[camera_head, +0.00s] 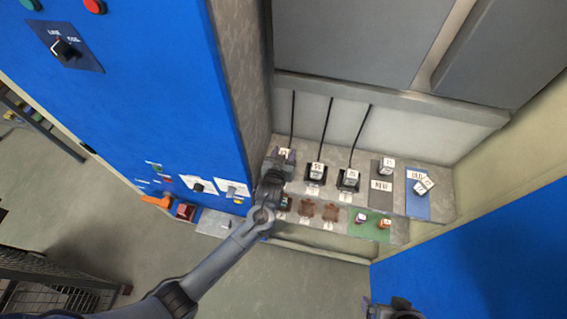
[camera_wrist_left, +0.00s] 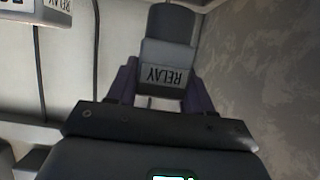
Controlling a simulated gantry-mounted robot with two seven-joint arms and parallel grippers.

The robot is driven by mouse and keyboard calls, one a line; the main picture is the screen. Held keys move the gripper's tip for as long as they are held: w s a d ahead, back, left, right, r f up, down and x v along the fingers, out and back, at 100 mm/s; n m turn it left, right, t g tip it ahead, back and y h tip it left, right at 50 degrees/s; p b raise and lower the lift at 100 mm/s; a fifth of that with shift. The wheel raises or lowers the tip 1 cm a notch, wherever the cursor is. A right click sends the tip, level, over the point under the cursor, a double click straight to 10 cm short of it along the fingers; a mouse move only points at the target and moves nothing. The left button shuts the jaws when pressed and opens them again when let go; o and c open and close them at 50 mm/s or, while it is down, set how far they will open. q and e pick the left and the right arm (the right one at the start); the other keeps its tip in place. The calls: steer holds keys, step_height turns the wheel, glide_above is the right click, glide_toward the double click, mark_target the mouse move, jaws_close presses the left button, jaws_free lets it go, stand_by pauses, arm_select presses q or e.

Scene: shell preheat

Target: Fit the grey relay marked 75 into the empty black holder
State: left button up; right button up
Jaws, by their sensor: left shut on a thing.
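My left gripper (camera_head: 281,157) is shut on a grey relay with a white label (camera_head: 284,152) at the left end of the shelf. In the left wrist view the held relay (camera_wrist_left: 166,66) sits between the purple-grey fingers (camera_wrist_left: 160,88), and its label reads RELAY upside down; its number cannot be read. The gripper hides what lies directly under the relay, so I cannot tell whether it touches a holder. Two black holders, the middle one (camera_head: 314,181) and the right one (camera_head: 346,188), each carry a relay. A dark part at the bottom edge may be my right gripper (camera_head: 396,308).
A relay (camera_head: 387,165) stands on a dark grey mat (camera_head: 376,203). White-labelled relays (camera_head: 425,184) lie on a blue mat (camera_head: 415,210). The lower ledge has brown shapes (camera_head: 306,208) and a green mat (camera_head: 372,231) with small parts. A blue cabinet (camera_head: 170,90) stands close left.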

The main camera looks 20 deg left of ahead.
arm_select(q)
steer(key=shift+f+b, duration=2.05)
steer(key=shift+b, duration=0.05)
steer(key=shift+f, duration=0.3)
steer(key=o, duration=1.2)
